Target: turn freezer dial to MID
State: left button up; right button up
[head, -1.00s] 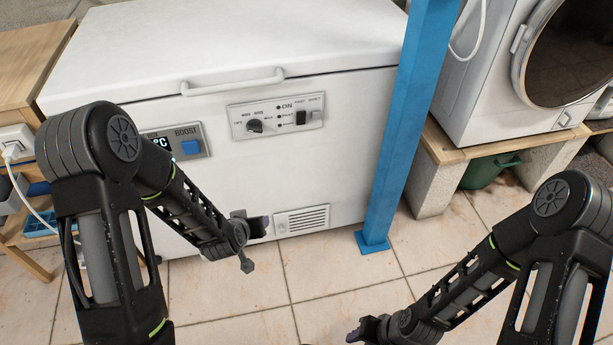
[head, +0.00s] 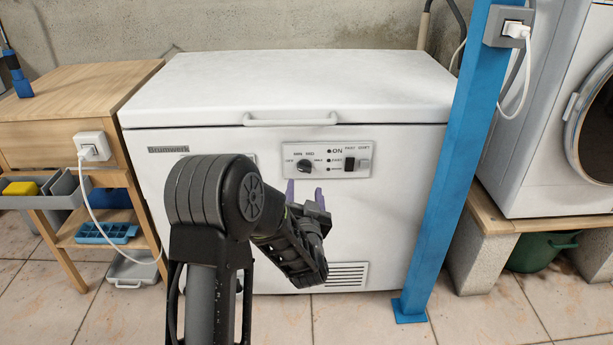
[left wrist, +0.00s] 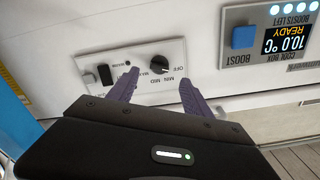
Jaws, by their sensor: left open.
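The white chest freezer (head: 400,215) stands ahead with its lid shut. Its control panel (head: 338,174) carries the black round dial (head: 303,166), with small OFF, MIN, MID and MAX labels around it. The dial also shows in the left wrist view (left wrist: 160,65), upside down; I cannot tell its pointer's exact setting. My left gripper (head: 305,191) is open and empty, its purple fingers pointing up toward the panel just below the dial. In the left wrist view its fingers (left wrist: 158,88) lie either side of the dial in the picture, apparently short of it. My right gripper is out of view.
A black switch (head: 349,164) and a grey one sit right of the dial. A boost panel with a blue button (left wrist: 243,37) lies to the other side, mostly behind my arm in the head view. A blue post (head: 447,170) stands at the freezer's right front.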

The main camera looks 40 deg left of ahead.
aim_at(304, 168)
pick_arm(q)
jog(key=shift+b+x, duration=0.8)
jog(key=shift+x, duration=3.1)
grip_shut()
